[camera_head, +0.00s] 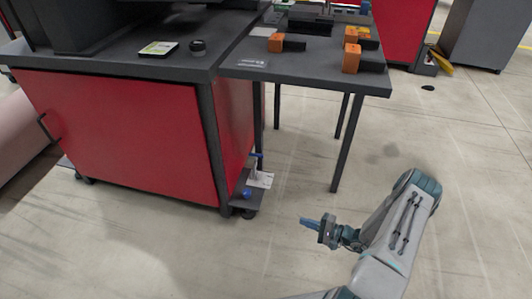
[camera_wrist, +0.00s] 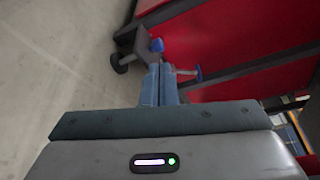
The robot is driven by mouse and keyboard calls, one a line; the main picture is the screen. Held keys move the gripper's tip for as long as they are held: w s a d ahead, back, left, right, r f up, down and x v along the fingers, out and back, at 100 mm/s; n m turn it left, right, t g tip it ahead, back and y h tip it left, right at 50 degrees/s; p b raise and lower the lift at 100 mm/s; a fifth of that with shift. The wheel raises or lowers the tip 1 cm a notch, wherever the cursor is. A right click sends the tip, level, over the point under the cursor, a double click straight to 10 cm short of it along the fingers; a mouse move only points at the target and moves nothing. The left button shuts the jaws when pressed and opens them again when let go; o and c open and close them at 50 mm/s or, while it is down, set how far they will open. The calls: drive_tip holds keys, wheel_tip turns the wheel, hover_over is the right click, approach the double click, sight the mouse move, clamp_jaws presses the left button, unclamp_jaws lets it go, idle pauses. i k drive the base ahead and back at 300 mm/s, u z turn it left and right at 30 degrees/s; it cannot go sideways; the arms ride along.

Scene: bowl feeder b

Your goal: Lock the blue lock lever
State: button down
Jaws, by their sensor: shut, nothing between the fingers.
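Two small blue parts sit low at the near corner of the red cabinet. One is a blue handle (camera_head: 257,155) above a pale bracket (camera_head: 260,179); the other is a blue knob (camera_head: 246,192) on the dark corner foot. The wrist view also shows a blue knob (camera_wrist: 156,45) and a blue piece (camera_wrist: 198,73) on a pale rod. I cannot tell for sure which one is the lock lever. My gripper (camera_head: 303,221) is shut and empty, to the right of and apart from the cabinet corner. Its blue fingers (camera_wrist: 160,72) point toward the blue parts and partly cover the area between them.
The red cabinet (camera_head: 120,135) stands on castors under a dark top. A dark table (camera_head: 300,68) with orange-and-black blocks (camera_head: 352,58) adjoins it; its legs (camera_head: 346,145) stand behind my gripper. The floor around my arm is clear.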

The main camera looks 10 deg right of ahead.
sight(255, 155)
drive_tip(key=i, duration=1.2)
